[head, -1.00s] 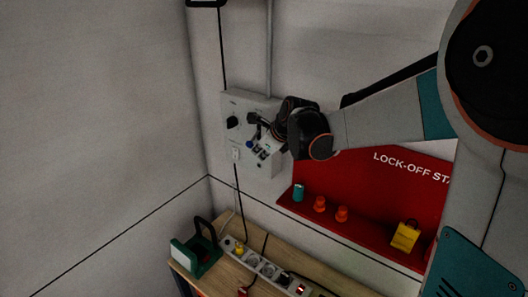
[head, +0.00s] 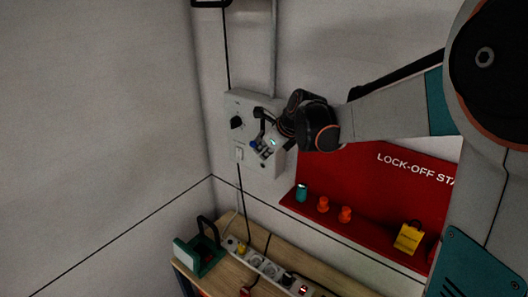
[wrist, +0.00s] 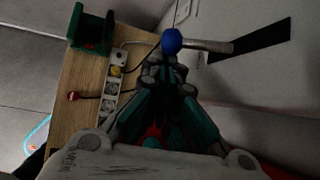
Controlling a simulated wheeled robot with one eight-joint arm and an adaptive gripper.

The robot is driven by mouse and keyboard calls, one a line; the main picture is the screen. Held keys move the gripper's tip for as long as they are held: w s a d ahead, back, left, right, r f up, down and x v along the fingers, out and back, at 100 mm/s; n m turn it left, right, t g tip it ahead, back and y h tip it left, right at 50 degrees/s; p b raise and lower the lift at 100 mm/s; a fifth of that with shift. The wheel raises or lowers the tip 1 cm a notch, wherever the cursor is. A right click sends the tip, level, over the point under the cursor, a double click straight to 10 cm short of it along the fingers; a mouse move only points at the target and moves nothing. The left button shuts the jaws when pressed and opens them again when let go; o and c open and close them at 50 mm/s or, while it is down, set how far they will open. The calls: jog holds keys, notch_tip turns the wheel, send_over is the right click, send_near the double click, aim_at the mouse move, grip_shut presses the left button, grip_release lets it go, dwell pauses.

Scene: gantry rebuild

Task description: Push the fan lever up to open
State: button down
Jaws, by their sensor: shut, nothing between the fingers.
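The fan lever shows in the wrist view as a pale metal rod (wrist: 207,46) with a blue ball end (wrist: 171,41). The blue end also shows small in the head view (head: 253,146), at the front of the grey wall panel (head: 236,106). My gripper (head: 260,147) is at the panel, close to the blue end. In the wrist view my gripper (wrist: 167,70) is shut and empty, with its fingertips just below the blue ball in the picture. I cannot tell whether they touch it. My gripper and wrist hide part of the panel's right side.
A black knob (head: 237,122) and a small white switch (head: 239,153) are on the panel. Below stand a wooden bench (head: 226,276) with a power strip (head: 268,267) and a green and black device (head: 199,252). A red lock-off board (head: 375,185) with a shelf is at right.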

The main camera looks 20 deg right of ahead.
aim_at(262, 131)
jog(key=shift+r+y, duration=0.25)
jog(key=shift+y, duration=0.05)
jog(key=r+g+y, duration=0.1)
jog(key=r+m+g+y+b, duration=0.1)
jog(key=r, duration=0.1)
jog(key=r+m+g+y+b, duration=0.1)
jog(key=r+y, duration=0.1)
jog(key=shift+s+a, duration=0.3)
jog(key=shift+a, duration=0.1)
dwell(0.3)
jog(key=shift+r+p, duration=0.45)
jog(key=shift+r, duration=0.25)
